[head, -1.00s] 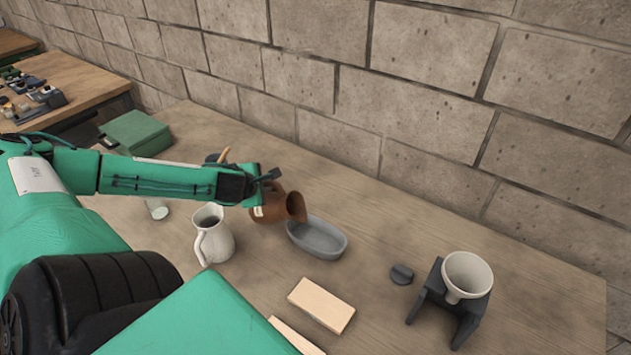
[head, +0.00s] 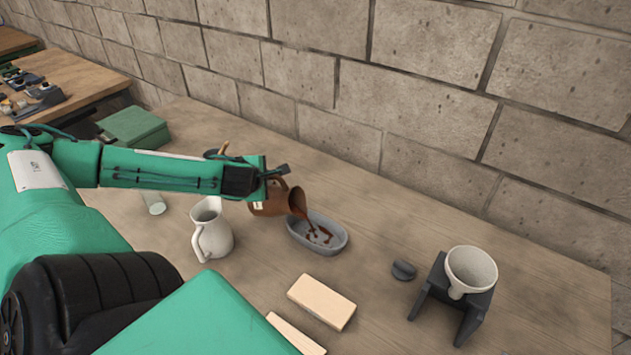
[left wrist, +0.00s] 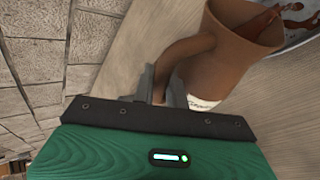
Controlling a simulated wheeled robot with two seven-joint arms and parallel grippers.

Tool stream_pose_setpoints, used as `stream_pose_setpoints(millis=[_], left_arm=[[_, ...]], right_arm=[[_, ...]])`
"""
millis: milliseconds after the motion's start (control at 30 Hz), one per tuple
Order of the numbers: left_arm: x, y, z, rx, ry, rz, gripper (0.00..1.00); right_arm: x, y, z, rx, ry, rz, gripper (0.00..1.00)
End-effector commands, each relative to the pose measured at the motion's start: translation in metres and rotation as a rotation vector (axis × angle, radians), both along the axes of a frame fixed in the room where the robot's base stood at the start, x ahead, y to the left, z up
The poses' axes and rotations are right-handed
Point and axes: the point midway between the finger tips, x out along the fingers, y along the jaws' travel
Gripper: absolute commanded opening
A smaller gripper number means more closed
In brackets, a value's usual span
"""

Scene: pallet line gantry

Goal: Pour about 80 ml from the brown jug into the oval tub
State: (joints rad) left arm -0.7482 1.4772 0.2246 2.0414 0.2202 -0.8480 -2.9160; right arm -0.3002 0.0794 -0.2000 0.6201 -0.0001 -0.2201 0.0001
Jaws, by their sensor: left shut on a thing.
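The brown jug (head: 272,204) is tilted to the right, its mouth over the left end of the grey oval tub (head: 327,244). A thin stream of brown liquid runs from its lip into the tub, where brown streaks lie on the floor. My left gripper (head: 278,176) is shut on the jug's handle. In the left wrist view the brown jug (left wrist: 222,62) shows its handle at the fingers, a white label low on its side, and brown liquid inside near the mouth. The oval tub (left wrist: 303,38) shows in part beyond it. My right gripper is not in view.
A white pitcher (head: 211,232) stands just left of the tub, below my left arm. A clear glass (head: 154,204), a green box (head: 134,128), wooden blocks (head: 321,301), a dark lump (head: 404,270) and a white funnel (head: 471,268) on a dark stand are also on the table.

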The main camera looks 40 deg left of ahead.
Motion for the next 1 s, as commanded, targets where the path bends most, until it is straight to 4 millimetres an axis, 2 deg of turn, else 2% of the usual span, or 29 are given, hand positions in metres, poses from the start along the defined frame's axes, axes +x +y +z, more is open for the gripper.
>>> stream_pose_setpoints(millis=[1000], left_arm=[[0.0018, -0.0037, 0.0045, 0.032, 0.007, -0.002, 0.00]], right_arm=[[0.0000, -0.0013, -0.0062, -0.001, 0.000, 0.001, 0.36]])
